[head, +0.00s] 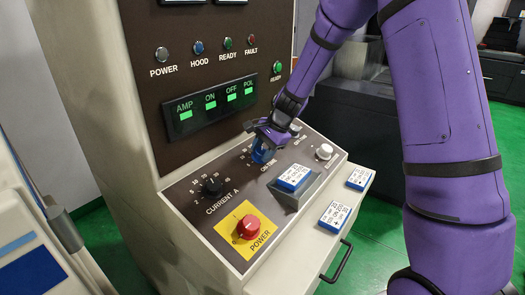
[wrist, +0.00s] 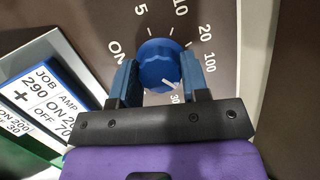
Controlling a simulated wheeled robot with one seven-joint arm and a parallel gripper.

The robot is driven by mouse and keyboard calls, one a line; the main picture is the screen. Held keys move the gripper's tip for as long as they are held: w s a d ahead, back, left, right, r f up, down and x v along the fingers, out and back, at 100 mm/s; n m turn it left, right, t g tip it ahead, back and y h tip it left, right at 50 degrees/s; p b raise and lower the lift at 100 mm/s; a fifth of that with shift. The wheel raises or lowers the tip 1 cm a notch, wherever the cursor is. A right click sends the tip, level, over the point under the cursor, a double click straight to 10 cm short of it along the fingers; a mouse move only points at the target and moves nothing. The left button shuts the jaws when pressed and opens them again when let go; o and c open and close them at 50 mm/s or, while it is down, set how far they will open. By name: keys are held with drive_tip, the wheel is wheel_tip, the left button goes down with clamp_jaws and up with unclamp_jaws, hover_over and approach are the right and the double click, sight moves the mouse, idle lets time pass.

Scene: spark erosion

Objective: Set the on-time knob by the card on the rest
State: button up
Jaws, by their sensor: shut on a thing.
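The blue on-time knob (wrist: 160,66) sits on the dark panel among printed numbers 5, 10, 20 and 100, with ON beside it. Its white pointer mark faces the lower right, near a partly hidden number that looks like 30. My gripper (wrist: 160,78) is shut on the knob, one blue finger on each side; in the head view my gripper (head: 262,148) covers most of it. The card on the rest (head: 293,177) is white with a blue edge; in the wrist view this card (wrist: 42,92) reads JOB 290, OFF 70 and an ON value cut off after 20.
Two more cards lie on the ledge to the right, a front card (head: 334,215) and a back card (head: 359,178). Green displays (head: 215,101) are above.

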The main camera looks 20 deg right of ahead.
drive_tip(key=o, duration=0.9)
drive_tip(key=shift+o, duration=0.2)
drive_tip(key=v, duration=1.1)
drive_tip(key=s+r+n+t+h, duration=0.1)
drive_tip(key=s+r+n, duration=0.2)
drive_tip(key=s+r, duration=0.4)
drive_tip(key=s+r+n+h, duration=0.1)
drive_tip(key=s+r+n, duration=0.25)
drive_tip(key=s, duration=0.55)
drive_tip(key=s+d+r+n+t+h, duration=0.1)
drive_tip(key=s+n, duration=0.2)
drive_tip(key=s, duration=0.5)
drive_tip(key=s+d+r+n+t+h, duration=0.1)
drive_tip(key=s+n, duration=0.2)
drive_tip(key=s, duration=0.6)
drive_tip(key=shift+r+h, duration=0.2)
drive_tip(key=shift+h, duration=0.2)
